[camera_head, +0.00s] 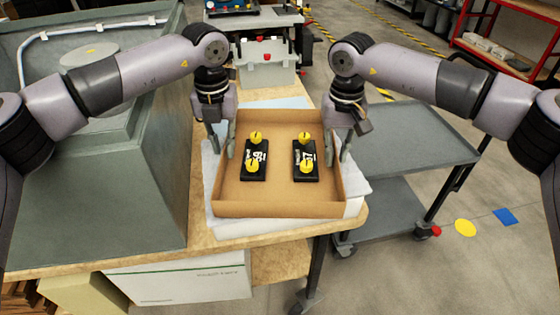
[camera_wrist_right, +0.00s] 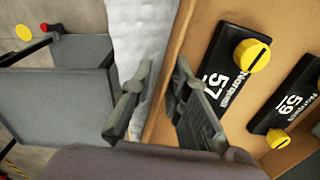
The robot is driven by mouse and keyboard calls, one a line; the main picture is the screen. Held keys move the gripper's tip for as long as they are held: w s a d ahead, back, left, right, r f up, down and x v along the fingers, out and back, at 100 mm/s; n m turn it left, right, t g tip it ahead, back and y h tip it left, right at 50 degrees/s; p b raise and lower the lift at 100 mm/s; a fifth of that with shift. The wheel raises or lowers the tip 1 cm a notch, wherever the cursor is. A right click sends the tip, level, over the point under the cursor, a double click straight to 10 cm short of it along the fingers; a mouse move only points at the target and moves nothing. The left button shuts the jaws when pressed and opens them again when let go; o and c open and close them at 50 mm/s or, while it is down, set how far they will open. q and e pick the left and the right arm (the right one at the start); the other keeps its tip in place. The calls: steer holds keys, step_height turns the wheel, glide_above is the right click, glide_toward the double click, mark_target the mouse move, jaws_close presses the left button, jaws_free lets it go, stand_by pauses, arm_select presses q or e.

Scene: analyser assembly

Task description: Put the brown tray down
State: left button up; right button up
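The brown tray (camera_head: 280,210) sits level over the white padded sheet on the corner of the wooden table; I see no clear gap under it. Two black devices with yellow knobs lie in it, a left one (camera_head: 255,172) and a right one (camera_head: 306,158). My left gripper (camera_head: 222,150) straddles the tray's left wall, one finger outside and one inside. My right gripper (camera_head: 337,155) straddles the right wall the same way. In the right wrist view the fingers (camera_wrist_right: 162,78) stand apart around the wall (camera_wrist_right: 160,118), with a small gap at the outer finger. Left finger contact is unclear.
The white sheet (camera_head: 212,222) covers the corner of the wooden table (camera_head: 275,235). A grey wheeled cart (camera_head: 410,140) with an empty top stands to the right. A large grey-green machine housing (camera_head: 110,200) fills the left side.

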arm_select(q)
steer(key=shift+o, duration=0.6)
steer(key=f, duration=0.1)
steer(key=s+f, duration=0.1)
steer(key=shift+d+f, duration=0.15)
steer(key=shift+f, duration=0.25)
arm_select(e)
steer(key=shift+o, duration=0.6)
steer(key=shift+a+f, duration=0.1)
steer(key=shift+f, duration=0.15)
arm_select(q)
steer(key=shift+r, duration=0.35)
steer(key=r, duration=0.9)
steer(key=shift+w, duration=0.35)
arm_select(e)
steer(key=shift+w+a, duration=0.1)
steer(key=shift+w, duration=0.15)
arm_select(q)
steer(key=shift+r, duration=0.5)
arm_select(e)
steer(key=shift+r, duration=0.25)
arm_select(q)
steer(key=shift+p, duration=0.3)
arm_select(e)
step_height(320, 180, up, 12)
steer(key=shift+f, duration=0.15)
steer(key=shift+f, duration=0.1)
